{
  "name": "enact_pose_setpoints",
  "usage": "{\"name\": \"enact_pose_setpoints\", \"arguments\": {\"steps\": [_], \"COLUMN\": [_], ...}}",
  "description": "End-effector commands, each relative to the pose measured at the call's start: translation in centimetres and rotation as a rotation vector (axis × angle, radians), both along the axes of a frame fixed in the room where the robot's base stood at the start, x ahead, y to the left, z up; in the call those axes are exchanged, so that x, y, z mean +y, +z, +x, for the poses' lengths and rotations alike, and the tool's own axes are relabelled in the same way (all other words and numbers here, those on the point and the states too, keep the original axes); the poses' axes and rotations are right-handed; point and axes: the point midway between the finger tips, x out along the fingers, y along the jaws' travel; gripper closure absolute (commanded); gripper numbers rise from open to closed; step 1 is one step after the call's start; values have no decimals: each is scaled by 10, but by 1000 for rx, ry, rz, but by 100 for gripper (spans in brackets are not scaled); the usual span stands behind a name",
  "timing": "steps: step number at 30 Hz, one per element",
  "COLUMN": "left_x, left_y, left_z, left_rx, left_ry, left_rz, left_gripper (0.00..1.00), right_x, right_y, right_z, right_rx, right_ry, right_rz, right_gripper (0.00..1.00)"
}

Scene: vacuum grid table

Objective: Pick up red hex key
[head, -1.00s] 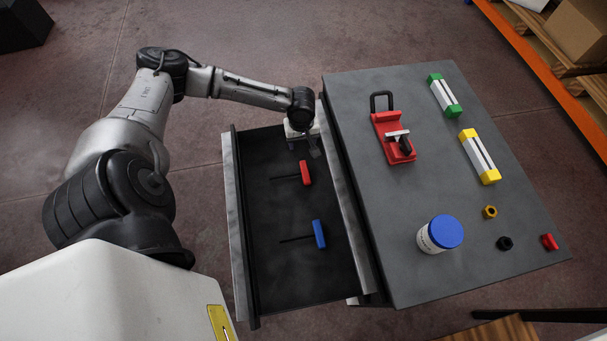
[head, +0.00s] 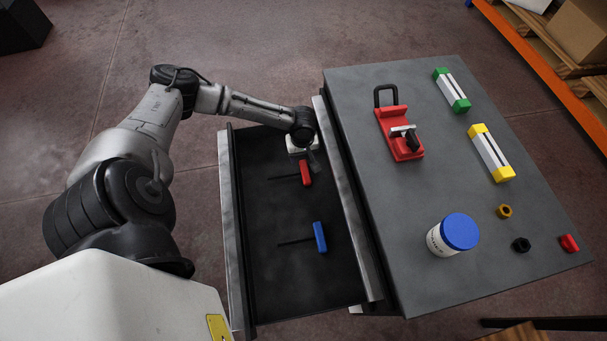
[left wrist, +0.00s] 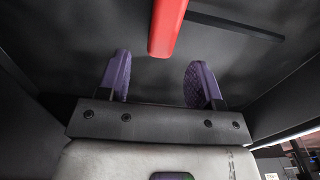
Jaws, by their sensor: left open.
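The red hex key (head: 306,173) lies in the open drawer, its thin dark shaft pointing left in the head view. In the left wrist view its red handle (left wrist: 165,25) is at the top middle, with the dark shaft running off to the right. My left gripper (head: 312,160) is over the drawer near the end of the red handle. In the left wrist view its two purple-padded fingers (left wrist: 160,80) are apart with nothing between them, and the handle lies just beyond them. My right gripper is not in view.
A blue hex key (head: 319,237) lies lower in the same drawer (head: 285,290). The drawer walls stand close around my left gripper. The grey table top (head: 440,280) on the right bears a red clamp-like fixture (head: 400,138), a blue-lidded jar (head: 455,236) and several small parts.

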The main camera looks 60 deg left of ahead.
Motion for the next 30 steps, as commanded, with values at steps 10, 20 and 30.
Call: {"name": "enact_pose_setpoints", "arguments": {"steps": [10,20,30], "left_x": [1,1,1], "left_y": [-30,-29,-30], "left_z": [1,0,0], "left_rx": [1,1,2], "left_ry": [0,0,0], "left_rz": [1,1,1], "left_gripper": [40,60,92], "right_x": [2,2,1], "right_y": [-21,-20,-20], "right_z": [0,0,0], "right_rx": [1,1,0], "right_ry": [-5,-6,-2], "right_rz": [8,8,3], "right_gripper": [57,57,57]}}
